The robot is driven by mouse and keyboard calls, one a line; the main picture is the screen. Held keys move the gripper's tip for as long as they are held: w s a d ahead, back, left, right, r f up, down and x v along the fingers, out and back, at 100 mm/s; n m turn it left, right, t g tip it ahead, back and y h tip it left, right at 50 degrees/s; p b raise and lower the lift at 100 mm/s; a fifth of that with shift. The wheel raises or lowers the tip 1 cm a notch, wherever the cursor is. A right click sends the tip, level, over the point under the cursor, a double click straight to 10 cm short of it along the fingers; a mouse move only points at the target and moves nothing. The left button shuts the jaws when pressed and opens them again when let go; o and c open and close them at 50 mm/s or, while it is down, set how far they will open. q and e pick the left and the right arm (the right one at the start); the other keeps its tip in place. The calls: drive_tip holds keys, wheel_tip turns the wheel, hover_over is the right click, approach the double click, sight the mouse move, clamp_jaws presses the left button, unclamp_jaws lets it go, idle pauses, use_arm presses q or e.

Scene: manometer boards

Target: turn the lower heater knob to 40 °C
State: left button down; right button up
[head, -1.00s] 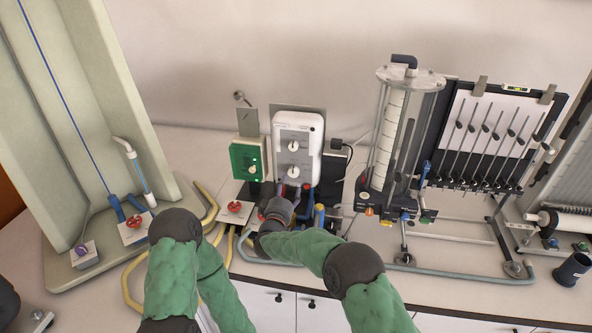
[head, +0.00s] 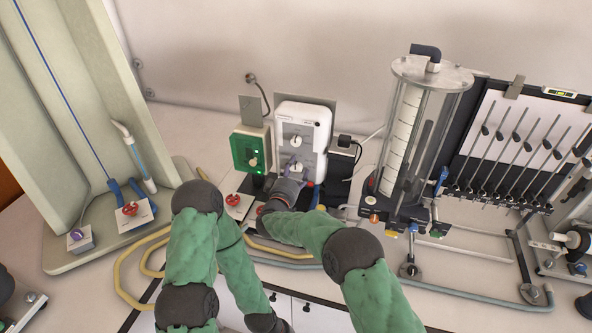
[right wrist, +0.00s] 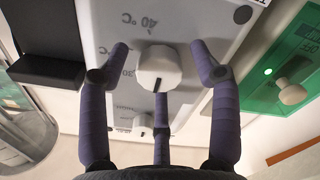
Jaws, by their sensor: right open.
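The heater is a white box (head: 316,140) with an upper knob (head: 297,140) and a lower knob (head: 296,167). My right gripper (head: 293,171) is at the lower knob and partly covers it. In the right wrist view, the lower knob (right wrist: 158,70) sits between the open purple fingers of my gripper (right wrist: 160,62), with a gap on both sides. The 40 °C print is upside down above the knob there. A dark mark on the knob points down in that picture, away from this print. My left gripper is not in view; only my left arm shows.
A green box (head: 250,150) with its own knob stands just left of the heater. A clear cylinder (head: 410,130) and a manometer board (head: 515,140) stand at the right. Red valves (head: 130,209) and yellow hoses (head: 125,275) lie at the left.

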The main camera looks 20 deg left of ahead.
drive_tip(key=c, duration=1.1)
drive_tip(key=shift+c, duration=0.2)
